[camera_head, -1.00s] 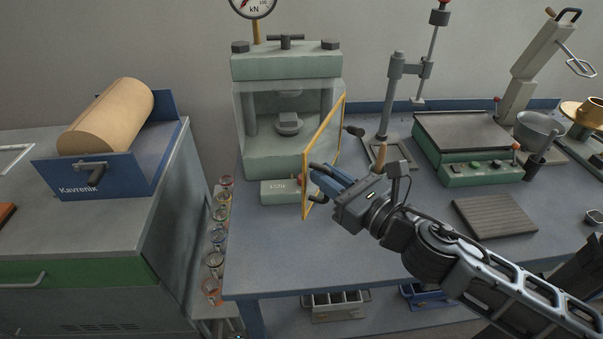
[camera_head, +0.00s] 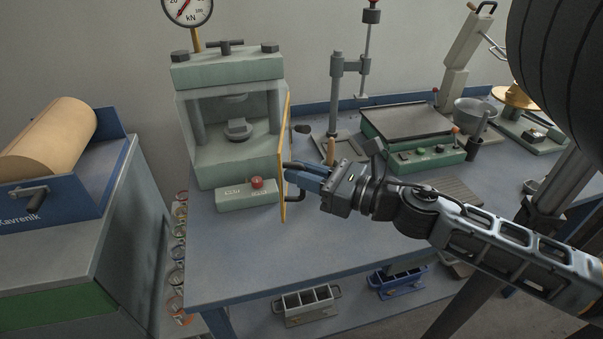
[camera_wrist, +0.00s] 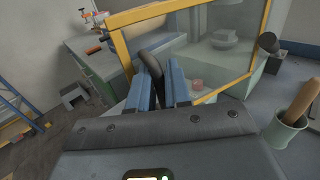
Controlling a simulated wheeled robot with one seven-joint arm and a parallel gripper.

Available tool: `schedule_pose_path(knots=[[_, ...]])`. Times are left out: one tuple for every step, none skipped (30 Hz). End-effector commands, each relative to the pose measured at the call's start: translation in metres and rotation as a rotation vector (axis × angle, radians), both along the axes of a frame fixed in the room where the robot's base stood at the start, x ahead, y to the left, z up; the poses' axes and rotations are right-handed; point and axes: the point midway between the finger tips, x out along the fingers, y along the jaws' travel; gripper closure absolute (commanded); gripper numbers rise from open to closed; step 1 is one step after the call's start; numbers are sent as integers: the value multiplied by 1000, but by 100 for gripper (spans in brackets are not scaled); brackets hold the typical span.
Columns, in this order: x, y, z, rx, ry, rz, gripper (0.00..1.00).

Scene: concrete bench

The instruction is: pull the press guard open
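The press (camera_head: 228,75) is a pale green frame at the back left of the bench. Its guard (camera_head: 284,150), a clear panel in a yellow frame, stands swung out from the press's right side, nearly edge-on to the head camera. The press opening faces the head camera uncovered. In the wrist view the guard (camera_wrist: 118,48) spans the upper middle. My gripper (camera_head: 289,172) is at the guard's outer edge. In the wrist view its blue fingers (camera_wrist: 163,88) lie either side of the black guard handle (camera_wrist: 152,65) and appear closed on it; the contact is partly hidden.
A control box (camera_head: 247,196) with a red button sits before the press. A pot with a wooden-handled tool (camera_head: 330,152) stands right of the guard, near my gripper. A green-based plate device (camera_head: 412,135) is farther right. The bench front (camera_head: 240,260) is clear.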

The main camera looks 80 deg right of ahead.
Motion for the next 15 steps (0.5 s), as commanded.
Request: schedule_pose_path(knots=[[1, 0, 7, -4, -11, 1, 77], [1, 0, 7, -4, -11, 1, 74], [1, 0, 7, -4, -11, 1, 70], [1, 0, 7, -4, -11, 1, 67], [1, 1, 7, -4, -11, 2, 67], [1, 1, 7, -4, -11, 2, 67], [2, 1, 7, -4, -11, 3, 67], [2, 1, 7, -4, -11, 3, 67], [2, 1, 7, -3, -12, 4, 67], [2, 1, 7, -3, -12, 4, 67], [2, 2, 7, -3, -12, 4, 67], [1, 2, 7, -3, -11, 5, 67], [0, 2, 6, -3, -11, 5, 67], [-2, 2, 6, -3, -11, 5, 67], [-5, 3, 5, -4, -9, 4, 67]])
